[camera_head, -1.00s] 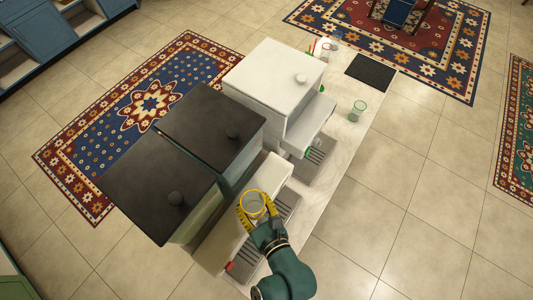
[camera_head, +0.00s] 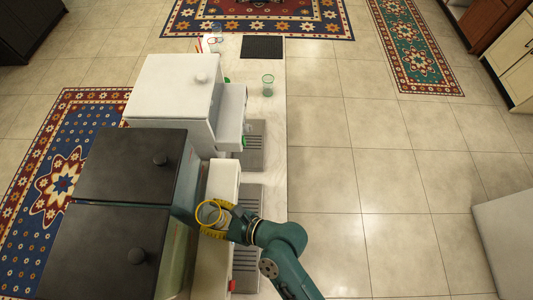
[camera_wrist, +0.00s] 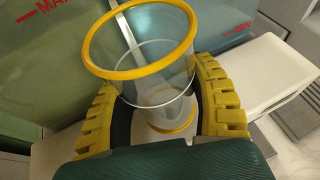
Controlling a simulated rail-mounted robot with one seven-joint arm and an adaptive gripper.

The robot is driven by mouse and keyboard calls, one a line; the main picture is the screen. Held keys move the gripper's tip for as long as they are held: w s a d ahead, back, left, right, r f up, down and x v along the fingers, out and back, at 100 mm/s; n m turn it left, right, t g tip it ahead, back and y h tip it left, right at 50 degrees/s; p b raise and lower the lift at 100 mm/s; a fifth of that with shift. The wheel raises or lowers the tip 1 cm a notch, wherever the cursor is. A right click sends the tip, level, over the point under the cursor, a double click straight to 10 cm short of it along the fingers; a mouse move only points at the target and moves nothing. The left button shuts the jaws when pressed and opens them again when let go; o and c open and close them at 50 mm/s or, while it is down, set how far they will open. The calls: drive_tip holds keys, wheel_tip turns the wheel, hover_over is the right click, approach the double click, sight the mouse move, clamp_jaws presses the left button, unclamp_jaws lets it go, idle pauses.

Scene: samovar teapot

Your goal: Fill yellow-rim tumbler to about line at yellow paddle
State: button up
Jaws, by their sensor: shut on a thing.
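The clear tumbler with a yellow rim (camera_head: 203,222) is held in my gripper (camera_head: 216,221), close to the front of the dark-lidded dispensers. In the wrist view the tumbler (camera_wrist: 151,87) is tilted in the picture, with the yellow pads of my gripper (camera_wrist: 165,108) around both sides. A pale ring shows partway down its wall; I cannot tell whether it is a mark or liquid level. A yellow band shows low through the glass. I cannot clearly make out the yellow paddle. Two tanks, one greenish (camera_wrist: 50,75) and one bluish (camera_wrist: 222,18), carry red MAX marks behind the tumbler.
A white dispenser (camera_head: 172,88) stands farther back. A green-rim tumbler (camera_head: 267,86) and a dark mat (camera_head: 262,47) are on the counter beyond. Drip trays (camera_head: 247,205) line the counter front. A red part (camera_head: 232,286) is near my arm. Open floor lies right.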

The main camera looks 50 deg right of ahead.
drive_tip(key=shift+n+y, duration=0.4)
drive_tip(key=d+b, duration=0.1)
drive_tip(key=d, duration=0.1)
drive_tip(key=w+d+r+b, duration=0.1)
drive_tip(key=d, duration=0.2)
drive_tip(key=d+b, duration=0.1)
drive_tip(key=d, duration=0.1)
drive_tip(key=shift+w+d+r, duration=0.15)
drive_tip(key=shift+d+r, duration=0.05)
drive_tip(key=shift+r, duration=0.15)
drive_tip(key=s+d+f+b, duration=0.2)
drive_tip(key=s+d+f, duration=0.2)
drive_tip(key=s+f, duration=0.15)
drive_tip(key=s+a+f+b, duration=0.1)
drive_tip(key=s+a+f, duration=0.2)
drive_tip(key=s+f, duration=0.2)
drive_tip(key=s+a+f+n+y+b, duration=0.1)
drive_tip(key=s+a+f, duration=0.2)
drive_tip(key=f, duration=0.7)
drive_tip(key=s+a+f+n+g+y+b, duration=0.1)
drive_tip(key=s+a+f, duration=0.2)
drive_tip(key=s+f, duration=0.4)
drive_tip(key=shift+s+a+f, duration=0.15)
drive_tip(key=shift+s+a, duration=0.15)
drive_tip(key=shift+s, duration=0.2)
drive_tip(key=shift+d, duration=0.1)
drive_tip(key=shift+w, duration=0.1)
